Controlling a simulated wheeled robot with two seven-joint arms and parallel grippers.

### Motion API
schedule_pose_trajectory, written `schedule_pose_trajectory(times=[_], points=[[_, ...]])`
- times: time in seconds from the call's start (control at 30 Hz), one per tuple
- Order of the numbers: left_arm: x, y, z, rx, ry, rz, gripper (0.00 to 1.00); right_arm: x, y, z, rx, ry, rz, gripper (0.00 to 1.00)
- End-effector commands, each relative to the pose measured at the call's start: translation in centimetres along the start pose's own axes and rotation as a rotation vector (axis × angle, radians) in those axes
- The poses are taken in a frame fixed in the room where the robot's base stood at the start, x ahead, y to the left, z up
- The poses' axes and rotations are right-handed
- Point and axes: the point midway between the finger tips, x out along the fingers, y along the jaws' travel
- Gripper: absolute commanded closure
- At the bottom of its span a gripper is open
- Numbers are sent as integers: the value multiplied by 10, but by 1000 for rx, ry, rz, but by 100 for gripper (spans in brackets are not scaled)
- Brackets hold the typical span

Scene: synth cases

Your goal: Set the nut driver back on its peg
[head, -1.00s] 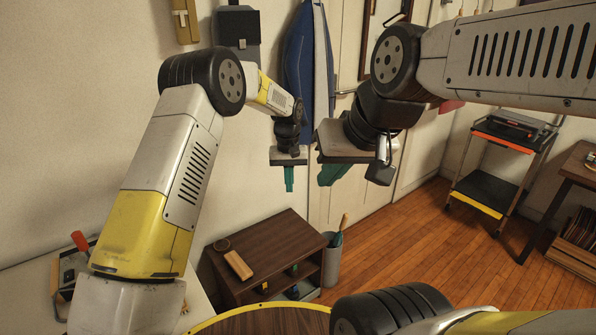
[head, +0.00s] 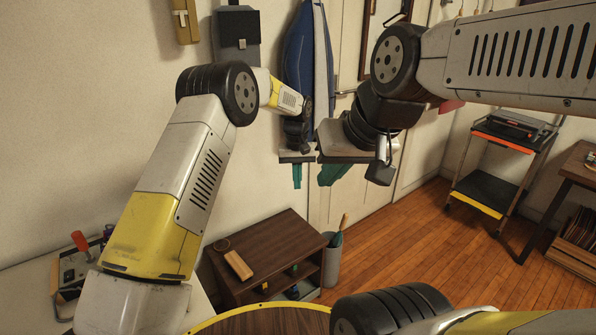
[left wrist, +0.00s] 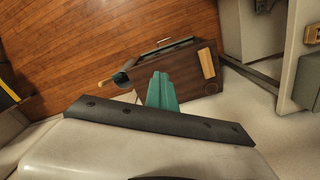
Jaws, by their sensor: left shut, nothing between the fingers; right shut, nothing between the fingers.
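I cannot make out a nut driver or its peg for certain in either view. A red-orange handle (head: 80,241) sticks up from a tool or device at the far left of the head view; what it belongs to is unclear. My left gripper (head: 297,177) hangs fingers down in front of the wall, shut and empty, well above the brown cabinet. Its teal fingers also show in the left wrist view (left wrist: 161,92). My right gripper (head: 333,174) is just right of it, shut and empty, partly hidden by its own wrist.
The brown cabinet (head: 287,228) bears a tan block (head: 239,265). A grey bin (head: 331,268) stands beside it. A round yellow-rimmed table (head: 210,321) is at the bottom. A black-shelved trolley (head: 487,193) stands at right. Wooden floor (head: 430,250) between is clear.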

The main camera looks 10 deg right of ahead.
Motion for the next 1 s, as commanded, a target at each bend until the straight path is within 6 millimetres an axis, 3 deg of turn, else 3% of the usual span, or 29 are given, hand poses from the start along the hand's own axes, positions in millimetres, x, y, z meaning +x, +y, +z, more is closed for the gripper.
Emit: schedule_pose_trajectory(times=[1.0], points=[[1, 27, -16, -30, 0, -1, 100, 0, 0, 0, 0, 0, 0, 100]])
